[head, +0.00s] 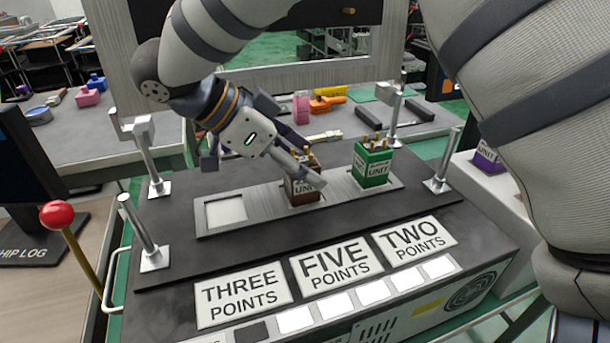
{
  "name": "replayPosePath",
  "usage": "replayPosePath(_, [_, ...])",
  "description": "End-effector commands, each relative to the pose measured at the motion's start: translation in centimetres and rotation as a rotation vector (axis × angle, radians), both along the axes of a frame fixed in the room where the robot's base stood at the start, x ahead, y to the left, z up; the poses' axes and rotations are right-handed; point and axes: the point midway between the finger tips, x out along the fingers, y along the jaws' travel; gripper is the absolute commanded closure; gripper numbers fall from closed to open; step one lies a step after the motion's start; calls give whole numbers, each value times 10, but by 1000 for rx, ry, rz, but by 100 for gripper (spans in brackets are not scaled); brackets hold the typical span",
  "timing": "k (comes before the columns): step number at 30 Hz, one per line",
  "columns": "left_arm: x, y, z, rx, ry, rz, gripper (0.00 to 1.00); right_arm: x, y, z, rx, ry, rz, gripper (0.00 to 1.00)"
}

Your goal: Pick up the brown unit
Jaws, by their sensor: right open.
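The brown unit (303,195), a small block with a "UNIT" label and metallic pins on top, stands upright in the middle place of a grey plate (255,225) on the black console. My right gripper (305,166) is open and comes down from the upper left. Its fingers are at the top of the brown unit and partly hide its label and pins. I cannot tell whether they touch it. My left gripper is not in view.
A green unit (373,165) stands close by at the right end of the plate; the left recess (226,211) is empty. Metal posts (146,235) stand at the console's corners. A red-knobbed lever (57,214) is at left. A purple unit (487,158) sits at far right.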

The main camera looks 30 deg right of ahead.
Motion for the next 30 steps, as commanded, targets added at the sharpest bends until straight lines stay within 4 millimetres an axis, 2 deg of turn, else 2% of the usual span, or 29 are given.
replayPosePath(6, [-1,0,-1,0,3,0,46,0,-1,-3,1,3,0,37])
replayPosePath(12, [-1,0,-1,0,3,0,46,0,-1,-3,0,4,1,82])
replayPosePath(14, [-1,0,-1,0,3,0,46,0,-1,-3,0,4,1,93])
replayPosePath(23, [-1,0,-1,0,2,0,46,0,-1,0,-1,2,0,93])
replayPosePath(26, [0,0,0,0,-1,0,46,1,-1,10,1,-1,1,93])
replayPosePath(29, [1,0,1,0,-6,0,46,1,-1,31,1,-3,1,93])
replayPosePath(30, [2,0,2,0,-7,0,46,-2,7,39,1,-3,4,93])
